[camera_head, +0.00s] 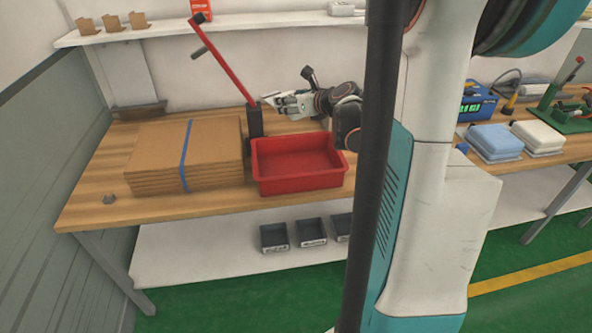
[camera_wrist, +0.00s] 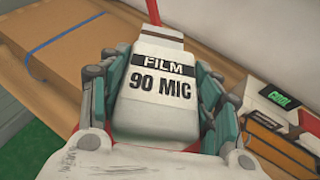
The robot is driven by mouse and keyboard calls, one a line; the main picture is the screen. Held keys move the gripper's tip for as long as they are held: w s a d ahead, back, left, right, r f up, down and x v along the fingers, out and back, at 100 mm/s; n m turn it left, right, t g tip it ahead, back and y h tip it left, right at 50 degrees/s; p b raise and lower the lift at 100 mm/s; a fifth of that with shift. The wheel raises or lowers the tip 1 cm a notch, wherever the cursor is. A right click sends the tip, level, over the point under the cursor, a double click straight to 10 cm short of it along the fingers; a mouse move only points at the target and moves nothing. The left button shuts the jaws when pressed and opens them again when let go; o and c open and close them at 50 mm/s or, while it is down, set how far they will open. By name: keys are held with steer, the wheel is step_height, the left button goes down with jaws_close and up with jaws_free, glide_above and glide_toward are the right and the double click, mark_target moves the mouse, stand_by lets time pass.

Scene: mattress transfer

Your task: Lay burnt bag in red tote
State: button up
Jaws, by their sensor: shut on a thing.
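The red tote (camera_head: 298,186) stands on the wooden bench, and its visible inside looks empty. My gripper (camera_head: 287,101) is above the bench behind the tote's back rim. In the wrist view my gripper (camera_wrist: 160,88) is shut on a pale, bottle-shaped piece (camera_wrist: 160,105) printed "FILM 90 MIC", which sits between its teal fingers. I cannot tell whether this is the burnt bag, and no burn mark shows. The end of the held piece is partly hidden by the fingers.
A strapped cardboard stack (camera_head: 160,150) stands left of the tote. A red lever (camera_head: 228,70) rises behind it, close to my gripper. Grey bins (camera_head: 311,232) sit on the lower shelf. Blue and white folded pieces (camera_head: 494,142) lie on the right-hand bench.

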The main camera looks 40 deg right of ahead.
steer(key=d+f+b, duration=0.2)
steer(key=f+b, duration=0.1)
steer(key=f, duration=0.6)
steer(key=s+d+f+b, duration=0.1)
steer(key=f+b, duration=0.3)
steer(key=f, duration=0.6)
steer(key=shift+s+d+f+h, duration=0.15)
steer(key=shift+s+d+h, duration=0.1)
steer(key=shift+d+h, duration=0.1)
steer(key=shift+f, duration=0.1)
steer(key=shift+f+b, duration=0.35)
steer(key=shift+b, duration=0.2)
steer(key=o, duration=1.1)
steer(key=shift+o, duration=0.2)
steer(key=shift+r, duration=0.1)
